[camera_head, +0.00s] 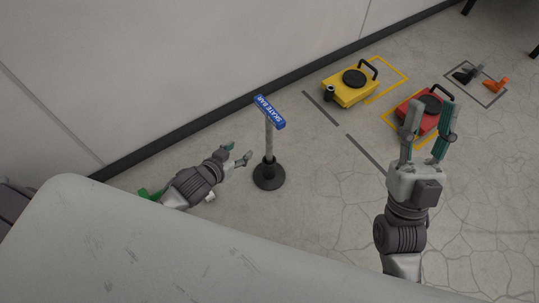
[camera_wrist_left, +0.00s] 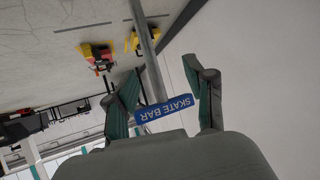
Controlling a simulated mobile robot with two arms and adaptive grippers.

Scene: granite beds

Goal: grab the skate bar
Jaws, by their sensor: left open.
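The skate bar is a grey post (camera_head: 269,143) on a round black base (camera_head: 269,177), topped by a blue sign (camera_head: 270,112) reading "SKATE BAR". It stands upright on the floor. My left gripper (camera_head: 238,153) is open and empty just left of the post, low beside it, with its fingers pointing towards it. In the left wrist view the blue sign (camera_wrist_left: 165,108) and post show between the two spread fingers (camera_wrist_left: 163,70); I see no contact. My right gripper (camera_head: 432,105) is open and empty, further right, fingers pointing up the picture.
A yellow case (camera_head: 344,96) and a red case (camera_head: 405,118) sit on the floor beyond, by yellow floor markings. A dark and an orange tool (camera_head: 495,85) lie in a marked square. A wall with dark skirting (camera_head: 190,127) runs behind the post.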

